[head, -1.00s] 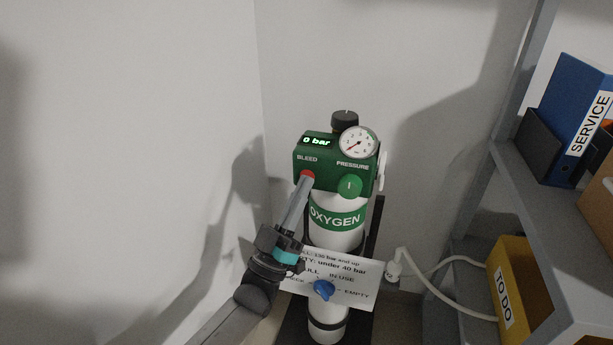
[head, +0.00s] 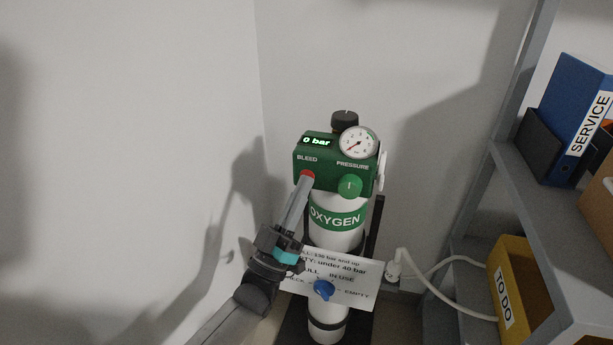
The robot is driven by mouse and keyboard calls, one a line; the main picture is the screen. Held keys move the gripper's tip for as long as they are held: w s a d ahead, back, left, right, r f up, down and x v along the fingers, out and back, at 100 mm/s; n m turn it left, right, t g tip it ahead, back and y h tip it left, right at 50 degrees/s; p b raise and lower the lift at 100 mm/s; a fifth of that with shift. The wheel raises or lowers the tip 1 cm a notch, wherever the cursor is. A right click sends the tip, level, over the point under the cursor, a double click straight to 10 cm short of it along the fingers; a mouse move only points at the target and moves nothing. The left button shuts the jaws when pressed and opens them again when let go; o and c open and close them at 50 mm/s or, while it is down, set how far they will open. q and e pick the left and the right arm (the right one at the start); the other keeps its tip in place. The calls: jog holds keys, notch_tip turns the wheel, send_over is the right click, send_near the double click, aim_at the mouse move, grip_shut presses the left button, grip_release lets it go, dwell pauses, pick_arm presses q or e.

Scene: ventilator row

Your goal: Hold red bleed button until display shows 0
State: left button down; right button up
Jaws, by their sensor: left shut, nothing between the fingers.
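The red bleed button (head: 307,174) is on the front of the green regulator block (head: 331,170), under the word BLEED. My left gripper (head: 305,180) is shut and empty, with its fingertips at the button and covering its lower part. Whether the button is pressed in cannot be told. The display (head: 317,141) reads "0 bar". A green pressure knob (head: 350,186) is right of the button. The block sits on the white oxygen cylinder (head: 337,238). My right gripper is not in view.
A white sign (head: 352,292) with a blue knob (head: 323,290) hangs in front of the cylinder. A white cable (head: 435,268) runs right from a plug. A grey shelf (head: 550,225) with a blue binder (head: 574,118) and yellow box (head: 512,280) stands right. Walls are close behind.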

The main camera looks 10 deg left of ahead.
pick_arm(q)
jog(key=shift+s, duration=0.1)
jog(key=shift+s+p, duration=0.45)
jog(key=shift+s, duration=0.2)
jog(key=s+p, duration=0.2)
jog(key=s, duration=0.3)
jog(key=shift+a+p, duration=0.15)
jog(key=shift+p, duration=0.15)
jog(key=shift+f, duration=0.1)
